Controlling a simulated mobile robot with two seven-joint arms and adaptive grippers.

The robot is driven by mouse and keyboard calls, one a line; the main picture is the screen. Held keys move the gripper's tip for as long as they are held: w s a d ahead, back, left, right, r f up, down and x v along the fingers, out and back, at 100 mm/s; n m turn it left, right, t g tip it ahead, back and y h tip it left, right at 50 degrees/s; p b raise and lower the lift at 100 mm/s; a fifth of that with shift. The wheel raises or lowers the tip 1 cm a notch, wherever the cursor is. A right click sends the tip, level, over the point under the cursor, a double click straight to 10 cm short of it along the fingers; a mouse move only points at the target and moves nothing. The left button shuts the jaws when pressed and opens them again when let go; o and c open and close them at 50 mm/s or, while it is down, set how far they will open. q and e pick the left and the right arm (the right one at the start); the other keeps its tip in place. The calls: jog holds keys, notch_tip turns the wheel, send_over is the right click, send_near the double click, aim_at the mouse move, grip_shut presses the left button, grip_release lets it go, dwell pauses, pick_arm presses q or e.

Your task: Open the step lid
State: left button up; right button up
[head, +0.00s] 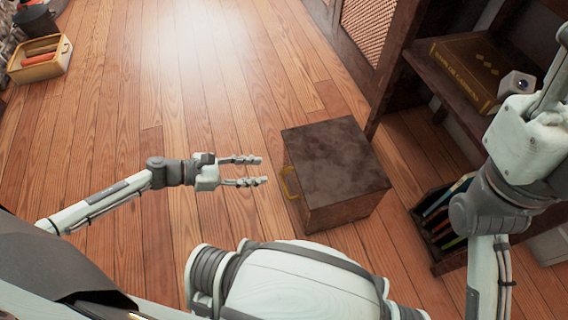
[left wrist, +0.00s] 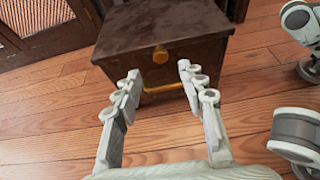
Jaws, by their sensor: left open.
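The step (head: 340,208) is a dark brown wooden box on the floor, with its lid (head: 335,155) closed flat on top. A brass handle (head: 291,183) is on its side facing my left gripper. In the left wrist view the lid (left wrist: 165,25) is at the top, with a brass knob (left wrist: 160,54) at its front edge and the brass handle (left wrist: 163,88) lower down. My left gripper (head: 264,171) is open and empty, its fingers pointing at the box just short of the handle. In the left wrist view its fingertips (left wrist: 158,72) frame the handle side. My right gripper is out of view.
A wooden shelf (head: 440,75) with a large book (head: 470,68) stands at the right, and thin books (head: 445,205) stand in a rack below. A yellow crate (head: 40,62) sits far left. The floor (head: 200,100) left of the box is clear.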

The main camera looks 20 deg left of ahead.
pick_arm(q)
jog(key=b+x, duration=0.1)
jog(key=x, duration=0.6)
jog(key=shift+d, duration=0.2)
jog(key=shift+w+r, duration=0.1)
grip_shut()
